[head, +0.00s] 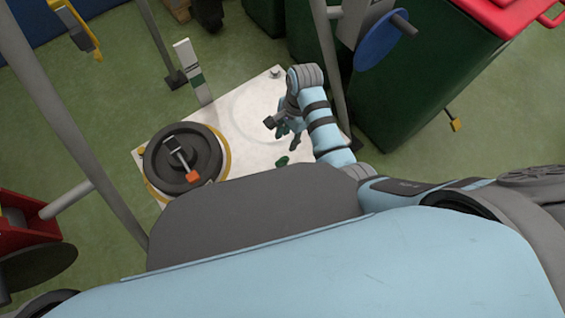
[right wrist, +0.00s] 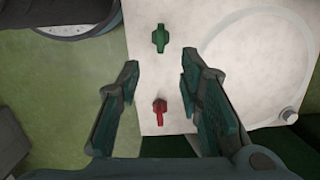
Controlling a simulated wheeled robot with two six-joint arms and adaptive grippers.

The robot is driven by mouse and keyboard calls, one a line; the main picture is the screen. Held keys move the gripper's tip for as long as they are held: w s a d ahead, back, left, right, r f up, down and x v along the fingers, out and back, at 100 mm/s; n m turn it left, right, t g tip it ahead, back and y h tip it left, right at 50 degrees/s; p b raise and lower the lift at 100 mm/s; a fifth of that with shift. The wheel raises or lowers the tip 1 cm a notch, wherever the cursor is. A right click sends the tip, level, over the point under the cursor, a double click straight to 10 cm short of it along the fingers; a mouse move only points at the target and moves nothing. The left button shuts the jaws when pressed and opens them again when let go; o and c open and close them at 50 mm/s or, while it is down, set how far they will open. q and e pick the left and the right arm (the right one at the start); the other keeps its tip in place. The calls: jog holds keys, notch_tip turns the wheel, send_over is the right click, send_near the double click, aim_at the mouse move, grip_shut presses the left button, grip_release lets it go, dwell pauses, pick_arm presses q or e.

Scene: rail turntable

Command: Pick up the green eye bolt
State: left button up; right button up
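The green eye bolt (head: 282,161) stands on the white tabletop (head: 262,150), near the edge closest to me. In the right wrist view the green eye bolt (right wrist: 160,37) is above and beyond the fingertips, centred between them. My right gripper (head: 287,138) hangs over the tabletop a little behind the bolt in the head view. In the right wrist view its two fingers (right wrist: 160,72) are wide apart with nothing held between them. My left gripper is not in view.
A red eye bolt (right wrist: 159,108) shows between the fingers in the right wrist view. A dark round turntable (head: 182,158) with an orange-tipped part sits at the tabletop's left. A striped white post (head: 193,72) stands behind. A green bin (head: 425,85) is at the right.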

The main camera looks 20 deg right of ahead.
aim_at(283, 158)
jog(key=f+b, duration=0.2)
jog(key=f, duration=0.2)
jog(key=a+f+b, duration=0.1)
jog(key=f+b, duration=0.2)
jog(key=f, duration=0.2)
jog(key=a+f+b, duration=0.1)
jog(key=f+b, duration=0.1)
jog(key=f, duration=0.3)
jog(key=shift+s, duration=0.2)
jog(key=shift+r, duration=0.15)
jog(key=shift+c, duration=0.2)
grip_shut()
